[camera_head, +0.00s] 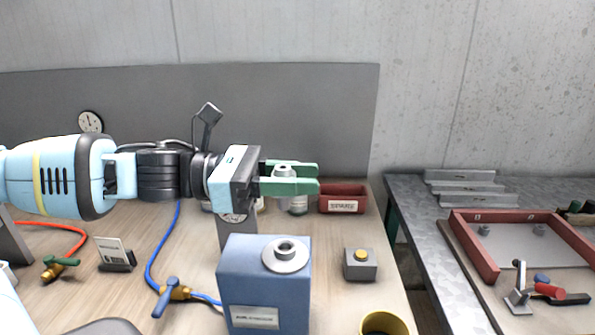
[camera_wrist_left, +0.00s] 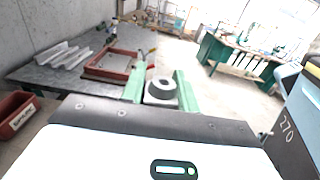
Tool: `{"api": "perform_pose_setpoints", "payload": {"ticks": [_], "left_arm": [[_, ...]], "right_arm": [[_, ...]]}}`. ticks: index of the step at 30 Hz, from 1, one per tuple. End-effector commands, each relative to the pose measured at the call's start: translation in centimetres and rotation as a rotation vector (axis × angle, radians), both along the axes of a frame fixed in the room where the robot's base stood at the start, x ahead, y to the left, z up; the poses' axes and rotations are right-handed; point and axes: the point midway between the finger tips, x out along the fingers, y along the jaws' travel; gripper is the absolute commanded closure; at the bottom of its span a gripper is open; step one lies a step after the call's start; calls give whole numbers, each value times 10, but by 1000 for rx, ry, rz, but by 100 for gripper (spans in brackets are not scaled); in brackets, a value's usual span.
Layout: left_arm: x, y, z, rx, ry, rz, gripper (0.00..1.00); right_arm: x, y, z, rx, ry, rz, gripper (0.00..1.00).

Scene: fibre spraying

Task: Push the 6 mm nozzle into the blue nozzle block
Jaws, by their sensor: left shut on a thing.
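The blue nozzle block (camera_head: 262,290) stands on the wooden bench, with a pale label on its front. A round light-grey collar (camera_head: 286,256) with a dark hole sits on its top. My left gripper (camera_head: 302,178) comes in from the left and is shut on a grey nozzle (camera_head: 284,171) between its green fingers. The nozzle is in the air, higher in the picture than the collar and apart from it. In the left wrist view the nozzle (camera_wrist_left: 160,90) shows its ring-shaped end with a dark hole. No size marking is readable on it. My right gripper is not in view.
A grey box with a yellow button (camera_head: 360,264) stands right of the block; a yellow cup (camera_head: 384,324) is in front. A red labelled bin (camera_head: 345,199) is behind. Blue and orange hoses with valves (camera_head: 172,293) lie left. A metal table (camera_head: 412,215) holds a red-rimmed tray (camera_head: 475,254).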

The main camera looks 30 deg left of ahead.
Motion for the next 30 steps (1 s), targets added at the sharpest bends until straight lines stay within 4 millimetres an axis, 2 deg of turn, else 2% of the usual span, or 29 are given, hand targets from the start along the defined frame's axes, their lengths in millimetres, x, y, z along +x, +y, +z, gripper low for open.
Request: {"api": "perform_pose_setpoints", "payload": {"ticks": [4,11,30], "left_arm": [[0,0,0,1,-1,0,94],[0,0,0,-1,-1,1,94],[0,0,-50,-2,1,1,94]], "right_arm": [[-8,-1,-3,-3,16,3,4],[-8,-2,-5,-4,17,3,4],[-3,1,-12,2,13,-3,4]]}}
